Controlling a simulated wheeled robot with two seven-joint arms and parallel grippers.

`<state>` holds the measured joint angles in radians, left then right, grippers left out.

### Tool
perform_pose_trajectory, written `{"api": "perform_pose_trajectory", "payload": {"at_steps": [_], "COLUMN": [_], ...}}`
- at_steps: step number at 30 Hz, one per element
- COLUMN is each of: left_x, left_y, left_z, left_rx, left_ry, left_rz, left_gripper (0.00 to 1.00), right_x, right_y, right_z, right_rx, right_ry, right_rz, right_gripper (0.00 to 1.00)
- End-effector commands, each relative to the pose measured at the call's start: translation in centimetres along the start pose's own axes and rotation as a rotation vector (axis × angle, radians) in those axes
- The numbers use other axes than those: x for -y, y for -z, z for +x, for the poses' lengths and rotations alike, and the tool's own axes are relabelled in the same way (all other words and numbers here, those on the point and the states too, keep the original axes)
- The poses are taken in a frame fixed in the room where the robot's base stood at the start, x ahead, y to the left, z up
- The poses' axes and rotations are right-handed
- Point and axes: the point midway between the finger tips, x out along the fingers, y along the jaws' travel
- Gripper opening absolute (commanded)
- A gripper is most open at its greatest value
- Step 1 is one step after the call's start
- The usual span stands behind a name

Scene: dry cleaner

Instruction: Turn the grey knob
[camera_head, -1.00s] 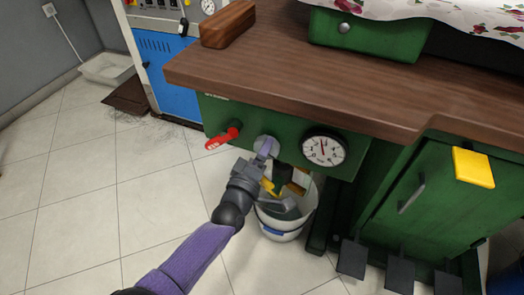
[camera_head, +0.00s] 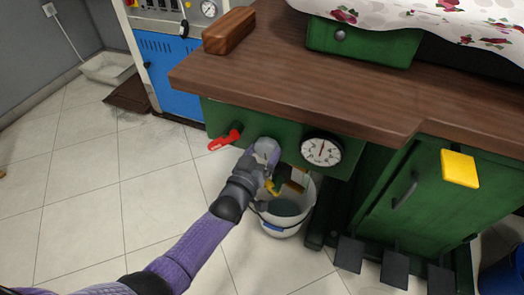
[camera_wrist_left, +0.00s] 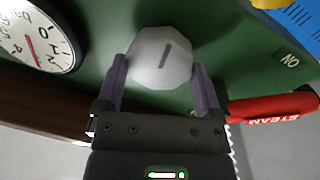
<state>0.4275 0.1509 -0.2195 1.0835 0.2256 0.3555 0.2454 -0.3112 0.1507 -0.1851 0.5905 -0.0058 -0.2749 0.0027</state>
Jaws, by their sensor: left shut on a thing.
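The grey knob (camera_wrist_left: 160,57) is on the green front panel of the press table, and in the left wrist view it is a faceted disc with a dark slot. My left gripper (camera_wrist_left: 158,85) has one purple finger on each side of the knob and is shut on it. In the head view my left gripper (camera_head: 262,152) reaches up to the panel and mostly hides the knob. My right gripper is not in view.
A red handle (camera_head: 224,140) is left of the knob, and a round gauge (camera_head: 321,150) is right of it. A brown wooden tabletop (camera_head: 300,85) overhangs the panel. A white bucket (camera_head: 283,222) stands below, and black pedals (camera_head: 395,267) are at lower right.

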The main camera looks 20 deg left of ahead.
Motion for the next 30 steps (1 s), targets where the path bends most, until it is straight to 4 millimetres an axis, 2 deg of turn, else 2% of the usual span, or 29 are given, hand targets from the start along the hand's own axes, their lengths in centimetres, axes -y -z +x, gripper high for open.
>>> {"api": "perform_pose_trajectory", "payload": {"at_steps": [15, 30], "left_x": [-0.1, -0.1], "left_y": [0.0, 0.0], "left_z": [0.0, 0.0], "left_rx": [0.042, 0.059], "left_ry": [-0.004, -0.006], "left_rz": [0.432, 0.616], "left_gripper": [0.27, 0.27], "right_x": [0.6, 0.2], "right_y": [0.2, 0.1], "right_z": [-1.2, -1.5], "right_rx": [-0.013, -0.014], "right_ry": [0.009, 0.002], "right_rz": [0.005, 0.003], "right_gripper": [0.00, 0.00]}}
